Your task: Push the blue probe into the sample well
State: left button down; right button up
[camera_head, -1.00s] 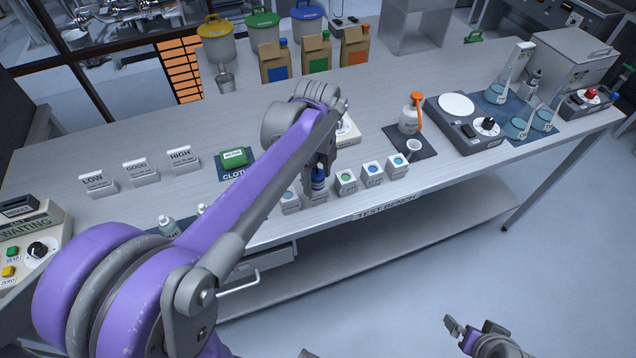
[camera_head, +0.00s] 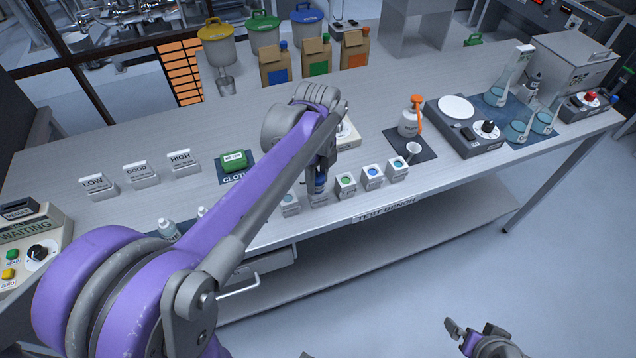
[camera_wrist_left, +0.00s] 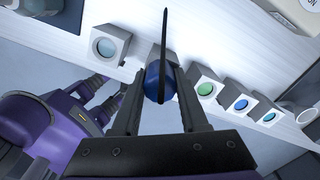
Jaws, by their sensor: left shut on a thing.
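My left gripper (camera_head: 319,178) is shut on the blue probe (camera_head: 318,186) and holds it pointing down at the front edge of the bench. In the left wrist view the probe's round blue end (camera_wrist_left: 153,82) sits between the two fingers, with a thin dark rod crossing in front of it. A small grey block (camera_head: 318,200) is directly under the probe; in the left wrist view part of it (camera_wrist_left: 158,52) shows behind. The probe's lower tip and the block's opening are hidden, so I cannot tell how deep it sits. My right gripper (camera_head: 461,331) is low at the bottom right, away from the bench.
Similar blocks with round coloured faces flank it: one at left (camera_head: 289,204), then green (camera_head: 346,186), blue (camera_head: 372,176) and teal (camera_head: 397,169) at right. A green sponge (camera_head: 233,161) lies behind left.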

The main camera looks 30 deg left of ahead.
pick_arm(q)
jog(key=shift+r, duration=0.2)
pick_arm(e)
jog(key=shift+r, duration=0.15)
pick_arm(q)
jog(key=shift+r+p, duration=1.95)
jog(key=shift+r, duration=1.9)
pick_arm(e)
notch_tip(320, 180, up, 6)
jog(key=w, duration=0.2)
jog(key=shift+w+f+t, duration=0.25)
jog(key=shift+w+t, duration=0.05)
jog(key=shift+w, duration=0.05)
